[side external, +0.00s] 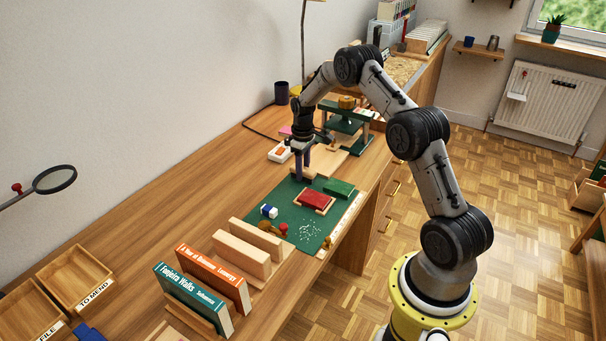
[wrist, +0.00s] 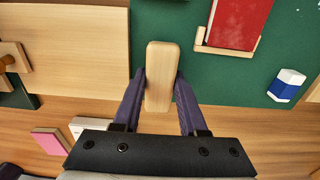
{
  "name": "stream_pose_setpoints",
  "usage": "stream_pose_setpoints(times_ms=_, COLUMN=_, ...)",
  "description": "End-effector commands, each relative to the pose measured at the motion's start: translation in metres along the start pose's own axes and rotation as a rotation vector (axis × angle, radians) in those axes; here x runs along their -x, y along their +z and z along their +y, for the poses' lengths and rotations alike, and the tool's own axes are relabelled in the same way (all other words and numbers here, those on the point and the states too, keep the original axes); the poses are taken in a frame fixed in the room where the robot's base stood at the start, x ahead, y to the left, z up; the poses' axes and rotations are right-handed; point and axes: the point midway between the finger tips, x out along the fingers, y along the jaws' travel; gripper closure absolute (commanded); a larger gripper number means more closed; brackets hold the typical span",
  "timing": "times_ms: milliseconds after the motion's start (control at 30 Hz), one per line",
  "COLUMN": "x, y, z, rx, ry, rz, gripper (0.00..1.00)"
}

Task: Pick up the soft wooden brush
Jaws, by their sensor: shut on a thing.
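The soft wooden brush (wrist: 161,72) is a pale, rounded wooden block in the middle of the wrist view. My gripper (wrist: 160,88) has its two purple fingers on either side of it, shut on it. In the side external view, my gripper (side external: 301,166) points down at the far left edge of the green mat (side external: 277,209), with the pale brush (side external: 301,174) low between its fingers. Any bristles are hidden beneath the block. I cannot tell whether the brush touches the mat or hangs just above it.
A red book (side external: 315,200) lies in a wooden cradle on the mat, beside a green block (side external: 338,187). A blue and white eraser (side external: 269,211) is nearer. A wooden board (wrist: 68,45) and a green press (side external: 345,125) stand beyond. Upright books (side external: 213,278) are in front.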

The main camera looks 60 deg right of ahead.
Motion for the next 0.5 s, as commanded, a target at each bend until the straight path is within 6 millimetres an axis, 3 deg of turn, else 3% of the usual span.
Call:
stream_pose_setpoints(times_ms=267, x=0.003, y=-0.001, z=0.0, rx=0.0, ry=0.001, rz=0.002, gripper=1.0)
stream_pose_setpoints(times_ms=500, x=0.026, y=-0.001, z=0.001, rx=0.0, ry=0.003, rz=0.004, gripper=1.0)
